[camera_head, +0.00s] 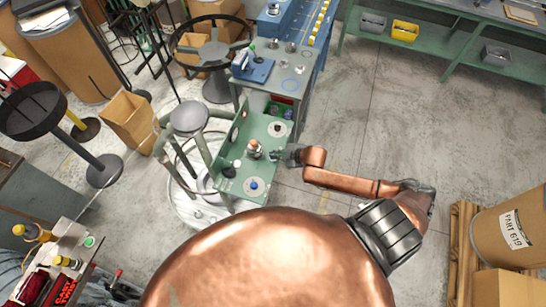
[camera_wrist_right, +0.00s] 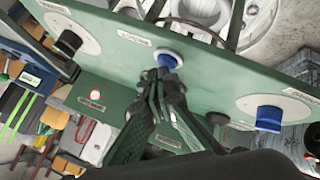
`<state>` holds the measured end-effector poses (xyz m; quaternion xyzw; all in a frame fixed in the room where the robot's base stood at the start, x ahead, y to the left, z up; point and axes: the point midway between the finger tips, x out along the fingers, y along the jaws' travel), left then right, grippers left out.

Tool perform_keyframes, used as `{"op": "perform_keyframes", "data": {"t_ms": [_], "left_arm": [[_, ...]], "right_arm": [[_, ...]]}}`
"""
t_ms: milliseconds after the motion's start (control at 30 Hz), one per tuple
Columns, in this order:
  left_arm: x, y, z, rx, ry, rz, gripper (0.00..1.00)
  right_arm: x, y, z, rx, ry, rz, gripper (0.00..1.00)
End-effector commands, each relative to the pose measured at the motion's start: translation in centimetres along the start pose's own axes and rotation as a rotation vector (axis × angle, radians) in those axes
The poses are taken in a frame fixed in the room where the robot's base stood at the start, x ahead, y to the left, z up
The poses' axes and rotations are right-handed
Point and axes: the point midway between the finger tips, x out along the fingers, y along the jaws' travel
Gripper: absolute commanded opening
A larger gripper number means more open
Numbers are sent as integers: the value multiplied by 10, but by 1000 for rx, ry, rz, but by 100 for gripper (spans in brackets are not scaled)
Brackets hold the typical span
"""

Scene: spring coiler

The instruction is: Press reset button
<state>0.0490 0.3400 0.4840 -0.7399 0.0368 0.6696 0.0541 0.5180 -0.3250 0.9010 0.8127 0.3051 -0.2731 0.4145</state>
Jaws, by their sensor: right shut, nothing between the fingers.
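A green control panel (camera_head: 232,187) on the machine carries several buttons and knobs. In the wrist view its face (camera_wrist_right: 225,75) shows a middle blue button (camera_wrist_right: 169,58) in a pale ring, another blue button (camera_wrist_right: 269,119) on a white disc at right, and a black knob (camera_wrist_right: 68,42) on a white disc at left. Their labels are too small to read, so I cannot tell which is reset. My right gripper (camera_wrist_right: 163,76) is shut and empty, its fingertips right at the middle blue button; contact is unclear. In the head view the right gripper (camera_head: 279,155) is beside the panel. My left gripper is out of view.
The blue-and-grey machine bench (camera_head: 270,75) stands beyond the panel. A stool-like reel stand (camera_head: 188,118) is left of it. A cardboard box (camera_head: 128,122) is further left. Grey floor (camera_head: 390,130) is clear at right, with a barrel (camera_head: 510,235) at lower right.

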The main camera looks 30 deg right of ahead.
Motion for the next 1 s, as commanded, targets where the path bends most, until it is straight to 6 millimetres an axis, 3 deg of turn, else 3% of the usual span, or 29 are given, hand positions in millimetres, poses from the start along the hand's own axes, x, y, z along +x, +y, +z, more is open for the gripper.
{"op": "perform_keyframes", "data": {"t_ms": [1000], "left_arm": [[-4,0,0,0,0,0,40]], "right_arm": [[1,-1,1,0,-1,-1,0]]}}
